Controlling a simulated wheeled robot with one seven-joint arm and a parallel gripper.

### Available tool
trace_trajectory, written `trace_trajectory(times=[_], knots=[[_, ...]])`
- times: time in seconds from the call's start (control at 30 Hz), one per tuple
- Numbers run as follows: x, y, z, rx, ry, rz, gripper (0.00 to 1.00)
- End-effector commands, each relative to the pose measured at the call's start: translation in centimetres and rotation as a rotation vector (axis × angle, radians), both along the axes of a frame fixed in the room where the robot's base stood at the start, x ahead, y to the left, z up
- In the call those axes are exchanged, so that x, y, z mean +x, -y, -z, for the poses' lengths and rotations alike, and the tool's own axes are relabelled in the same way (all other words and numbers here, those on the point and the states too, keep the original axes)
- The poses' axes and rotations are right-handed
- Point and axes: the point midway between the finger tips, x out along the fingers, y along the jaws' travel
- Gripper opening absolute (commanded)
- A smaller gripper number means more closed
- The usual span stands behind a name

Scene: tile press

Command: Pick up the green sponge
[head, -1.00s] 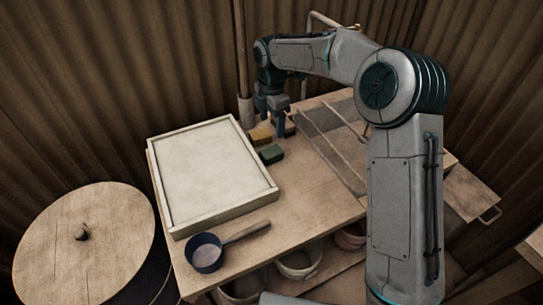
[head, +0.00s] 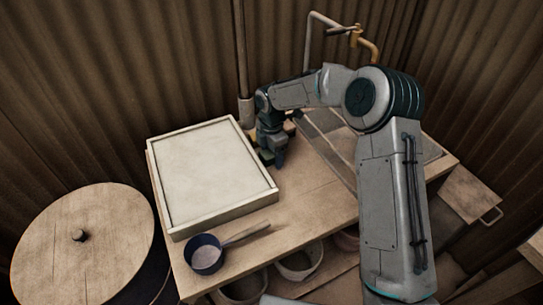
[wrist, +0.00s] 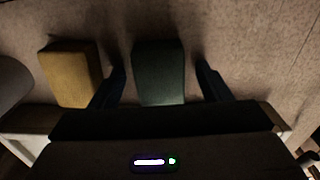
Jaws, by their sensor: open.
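The green sponge (wrist: 159,72) is a dark green block on the bench, centred between my fingers in the wrist view. My gripper (wrist: 160,78) is open, with one finger on each side of the sponge and a gap to each. In the head view my gripper (head: 273,162) points down beside the white tray and hides most of the sponge. A yellow sponge (wrist: 71,74) lies left of the green one in the wrist view, close to my left finger.
The framed white tray (head: 215,175) stands left of my gripper. A dark ladle (head: 206,256) lies at the front of the wooden bench (head: 300,205). A pipe with a brass tap (head: 357,38) rises behind. The bench's middle is clear.

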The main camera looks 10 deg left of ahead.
Motion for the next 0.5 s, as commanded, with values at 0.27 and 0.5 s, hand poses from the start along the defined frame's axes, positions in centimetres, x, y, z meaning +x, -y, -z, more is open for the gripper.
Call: trace_trajectory(times=[0.27, 0.5], knots=[[-0.01, -0.01, 0.02, 0.000, 0.000, 0.000, 0.46], [0.00, -0.01, 0.00, 0.000, 0.000, 0.000, 0.23]])
